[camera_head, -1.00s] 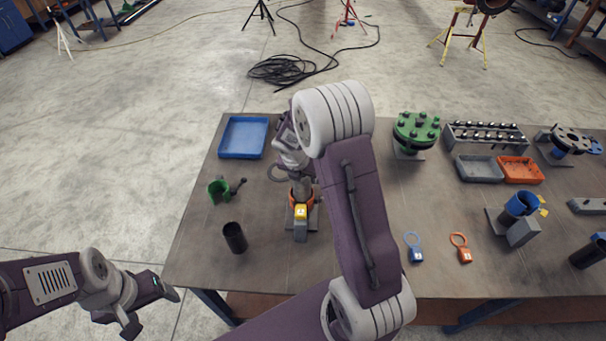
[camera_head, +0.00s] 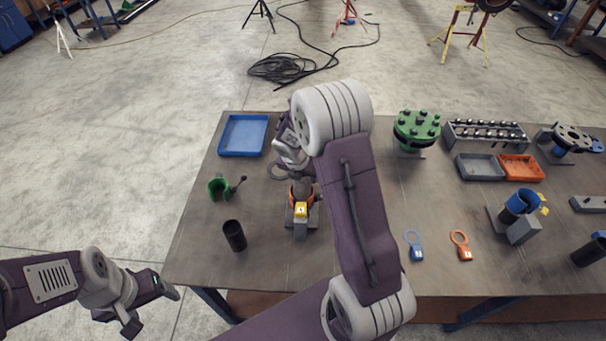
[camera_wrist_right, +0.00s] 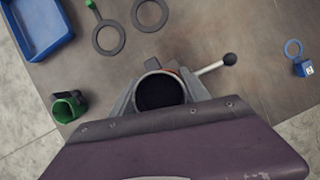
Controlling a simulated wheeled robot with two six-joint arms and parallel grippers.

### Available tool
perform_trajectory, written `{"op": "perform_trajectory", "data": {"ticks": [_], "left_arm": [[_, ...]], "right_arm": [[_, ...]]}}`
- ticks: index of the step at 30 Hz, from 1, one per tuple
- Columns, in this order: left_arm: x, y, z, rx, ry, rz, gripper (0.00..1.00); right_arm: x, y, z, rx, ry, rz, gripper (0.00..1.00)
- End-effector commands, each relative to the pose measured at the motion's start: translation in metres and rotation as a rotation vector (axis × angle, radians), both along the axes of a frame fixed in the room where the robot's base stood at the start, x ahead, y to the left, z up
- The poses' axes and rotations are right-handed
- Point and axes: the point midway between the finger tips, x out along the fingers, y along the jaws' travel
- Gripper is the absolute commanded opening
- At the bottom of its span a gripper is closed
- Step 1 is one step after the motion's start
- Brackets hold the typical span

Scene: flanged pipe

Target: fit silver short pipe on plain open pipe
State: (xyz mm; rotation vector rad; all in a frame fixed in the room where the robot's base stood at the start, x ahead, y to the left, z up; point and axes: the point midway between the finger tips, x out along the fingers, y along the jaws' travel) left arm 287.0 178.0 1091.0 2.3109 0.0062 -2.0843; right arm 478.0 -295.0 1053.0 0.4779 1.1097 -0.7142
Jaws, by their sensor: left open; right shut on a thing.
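My right gripper (camera_head: 301,181) is partly hidden behind my own right arm. It is shut on the silver short pipe (camera_head: 303,190), which is upright at the orange-collared grey stand (camera_head: 300,228) with a yellow tag. In the right wrist view a round pipe mouth (camera_wrist_right: 160,91) with a grey rim and dark inside shows within the stand. I cannot tell how far the silver pipe sits on the pipe below. My left gripper (camera_head: 153,306) is open and empty, off the table's left front corner.
A black pipe (camera_head: 234,236) stands left of the stand, with a green clamp (camera_head: 219,188) behind it. A blue tray (camera_head: 243,135) is at the back left. Blue (camera_head: 414,245) and orange (camera_head: 461,245) tagged rings lie right of my arm. Bare tabletop lies at the front left.

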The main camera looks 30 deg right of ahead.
Motion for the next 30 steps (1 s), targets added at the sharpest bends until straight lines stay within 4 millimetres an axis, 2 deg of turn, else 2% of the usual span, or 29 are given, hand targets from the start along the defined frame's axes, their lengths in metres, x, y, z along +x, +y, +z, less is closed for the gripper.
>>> {"op": "perform_trajectory", "data": {"ticks": [7,8,10,20,23,30], "left_arm": [[0.0,0.0,0.0,0.0,0.0,0.0,0.76],[0.0,0.0,0.0,0.0,0.0,0.0,0.76],[0.0,0.0,0.0,0.0,0.0,0.0,0.76],[0.0,0.0,0.001,0.0,0.0,0.0,0.76],[0.0,0.0,0.004,0.0,0.0,0.0,0.76],[0.0,0.0,0.01,0.0,0.0,0.0,0.76]], "right_arm": [[0.001,0.0,0.001,0.0,-0.001,0.0,0.0],[0.001,0.0,0.001,0.0,-0.001,0.0,0.59],[0.0,0.0,0.001,0.0,-0.001,0.0,0.79],[0.0,0.001,0.002,0.0,0.0,0.001,0.79],[-0.003,0.004,0.016,0.0,-0.003,0.001,0.79],[-0.017,0.019,0.064,-0.001,-0.004,0.002,0.79]]}}
